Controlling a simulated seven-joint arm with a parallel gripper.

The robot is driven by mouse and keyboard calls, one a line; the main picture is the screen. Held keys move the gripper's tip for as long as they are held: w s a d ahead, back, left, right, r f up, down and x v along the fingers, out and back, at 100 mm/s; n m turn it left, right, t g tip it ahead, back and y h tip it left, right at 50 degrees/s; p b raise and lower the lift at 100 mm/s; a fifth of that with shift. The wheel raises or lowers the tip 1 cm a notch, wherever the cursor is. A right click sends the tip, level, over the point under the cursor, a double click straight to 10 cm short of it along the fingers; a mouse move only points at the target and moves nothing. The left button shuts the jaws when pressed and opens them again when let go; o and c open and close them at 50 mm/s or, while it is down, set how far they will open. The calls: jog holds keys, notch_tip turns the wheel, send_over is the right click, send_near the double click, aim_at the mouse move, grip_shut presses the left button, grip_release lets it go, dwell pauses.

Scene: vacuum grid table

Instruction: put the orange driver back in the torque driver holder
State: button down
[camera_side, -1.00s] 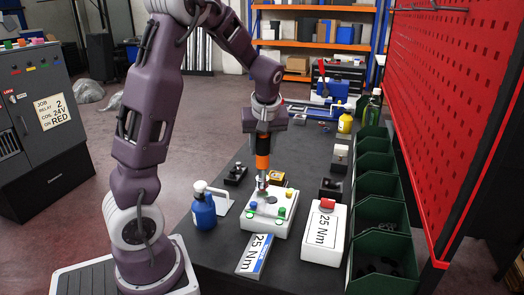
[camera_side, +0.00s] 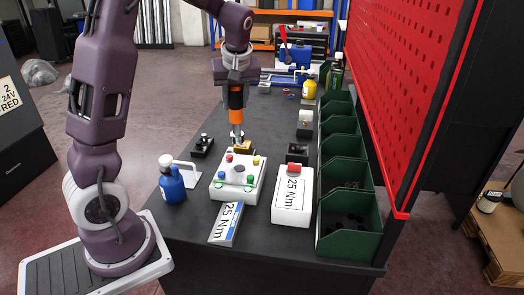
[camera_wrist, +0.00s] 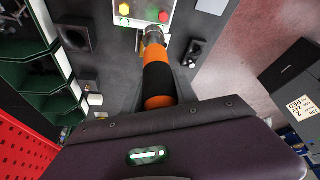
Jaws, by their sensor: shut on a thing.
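The orange driver (camera_side: 236,97), with black bands and a silver tip, hangs upright and tip down in my gripper (camera_side: 236,78). My gripper is shut on its upper end. The tip is in the air above the back of the white box with coloured knobs (camera_side: 217,190), apart from it. In the wrist view, the driver (camera_wrist: 159,80) points away toward that box. A black block with a round opening (camera_side: 297,150) stands right of the driver; it looks like the torque driver holder and seems empty. It also shows in the wrist view (camera_wrist: 75,38).
A black block with silver pegs (camera_side: 203,146) stands left of the driver. A brass-coloured block (camera_side: 243,147) sits behind the white box. A 25 Nm white box (camera_side: 292,210), a blue bottle (camera_side: 172,184) and green bins (camera_side: 345,225) stand around. The red pegboard (camera_side: 415,90) rises at right.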

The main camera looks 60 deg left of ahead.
jog(key=w+d+m, duration=0.1)
jog(key=w+d, duration=0.2)
jog(key=w, duration=0.3)
jog(key=w+d+m+t, duration=0.1)
jog(key=w+d, duration=0.1)
jog(key=w, duration=0.3)
jog(key=w+d+m, duration=0.1)
jog(key=w+d, duration=0.2)
jog(key=w, duration=0.3)
notch_tip(320, 180, down, 10)
jog(key=shift+r+h, duration=0.25)
jog(key=shift+h, duration=0.05)
jog(key=shift+f, duration=0.1)
jog(key=c, duration=1)
grip_release()
jog(key=shift+o, duration=0.2)
